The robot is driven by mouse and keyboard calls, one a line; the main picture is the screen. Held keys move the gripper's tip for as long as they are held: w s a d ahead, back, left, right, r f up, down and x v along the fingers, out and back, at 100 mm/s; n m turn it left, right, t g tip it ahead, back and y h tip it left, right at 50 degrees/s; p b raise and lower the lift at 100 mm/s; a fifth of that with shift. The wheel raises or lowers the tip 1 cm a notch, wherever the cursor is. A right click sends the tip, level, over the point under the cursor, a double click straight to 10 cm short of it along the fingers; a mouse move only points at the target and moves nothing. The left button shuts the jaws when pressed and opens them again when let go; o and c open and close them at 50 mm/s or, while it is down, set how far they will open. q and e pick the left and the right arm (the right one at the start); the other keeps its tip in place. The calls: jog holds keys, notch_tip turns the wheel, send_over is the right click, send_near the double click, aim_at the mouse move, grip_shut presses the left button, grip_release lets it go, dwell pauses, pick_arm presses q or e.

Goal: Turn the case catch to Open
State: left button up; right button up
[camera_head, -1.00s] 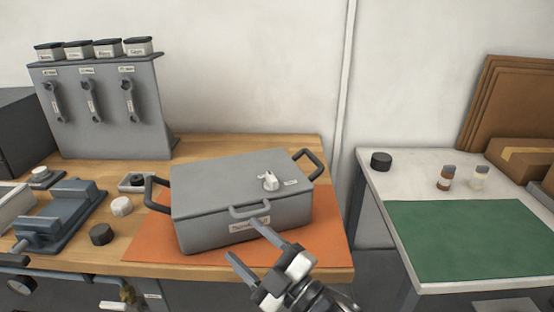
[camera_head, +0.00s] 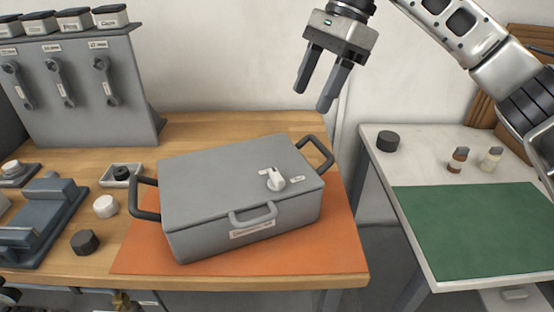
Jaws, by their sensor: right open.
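The grey case (camera_head: 215,190) lies closed on an orange mat (camera_head: 335,235) on the wooden bench. It has a dark handle at each end and a grey handle with a label on its front. The white case catch (camera_head: 275,180) is a small knob on the lid near the right end, with small labels beside it that are too small to read surely. My right gripper (camera_head: 322,100) is open and empty, fingers pointing down, in the air above and to the right of the catch, touching nothing. My left gripper is not in view.
A grey panel (camera_head: 85,90) with several hanging tools and jars stands at the back left. A dark vise-like device (camera_head: 40,220), a white knob (camera_head: 105,206) and a black knob (camera_head: 85,242) are left of the case. A side table with a green mat (camera_head: 470,235) is at right.

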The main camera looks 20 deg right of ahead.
aim_at(277, 173)
jog(key=p+x, duration=0.2)
jog(key=x, duration=1.3)
jog(key=shift+f, duration=0.3)
jog(key=c, duration=1)
